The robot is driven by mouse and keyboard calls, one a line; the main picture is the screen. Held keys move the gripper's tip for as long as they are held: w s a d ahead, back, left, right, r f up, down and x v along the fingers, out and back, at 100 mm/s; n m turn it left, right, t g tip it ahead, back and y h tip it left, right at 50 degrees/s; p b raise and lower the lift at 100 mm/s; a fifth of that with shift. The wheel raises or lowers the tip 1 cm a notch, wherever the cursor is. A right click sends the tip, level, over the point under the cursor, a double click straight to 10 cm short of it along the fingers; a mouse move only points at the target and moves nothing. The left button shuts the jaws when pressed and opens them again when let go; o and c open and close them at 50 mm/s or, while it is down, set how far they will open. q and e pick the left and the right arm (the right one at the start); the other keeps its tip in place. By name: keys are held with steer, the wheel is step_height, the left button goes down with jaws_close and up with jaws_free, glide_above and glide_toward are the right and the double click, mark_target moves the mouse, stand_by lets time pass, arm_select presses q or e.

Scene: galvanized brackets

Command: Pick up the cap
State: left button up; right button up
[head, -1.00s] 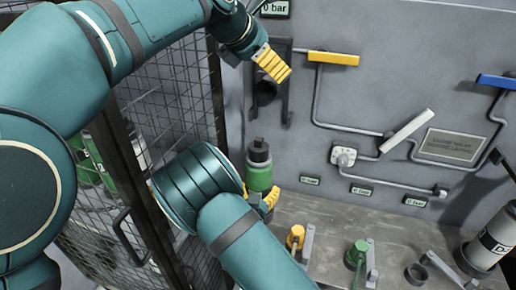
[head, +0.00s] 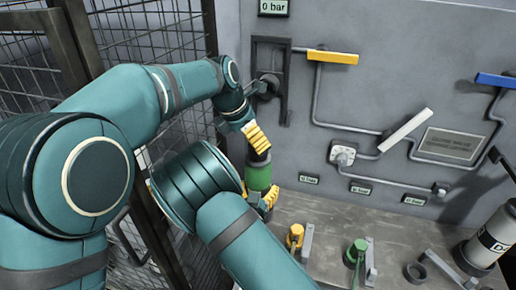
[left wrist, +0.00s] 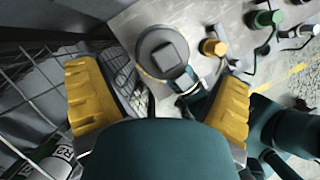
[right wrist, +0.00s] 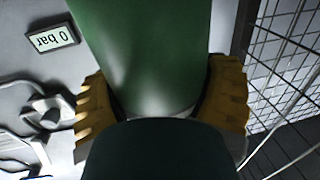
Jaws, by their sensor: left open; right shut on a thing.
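The dark round cap (left wrist: 148,42) with a square top sits on the upright green cylinder (head: 258,178). In the head view, only a dark sliver of the cap shows below my left gripper (head: 257,138). My left gripper is open above the cap; in the left wrist view, the cap lies between and slightly beyond its yellow fingers (left wrist: 160,85), with gaps on both sides. My right gripper (head: 268,198) is shut on the green cylinder, which also fills the middle of the right wrist view (right wrist: 145,50). The cylinder's base is hidden by my right arm.
A mesh cage door (head: 150,60) stands at left, close to my arms. The grey wall panel carries pipes, a yellow handle (head: 333,57) and a white lever (head: 405,130). Yellow (head: 295,237) and green (head: 357,252) fittings stand on the bench. A dark frame (head: 283,85) is behind my left gripper.

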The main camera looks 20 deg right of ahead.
arm_select(q)
steer(key=shift+x, duration=2.3)
steer(key=shift+s+d, duration=0.15)
steer(key=shift+d, duration=0.05)
steer(key=c, duration=1.3)
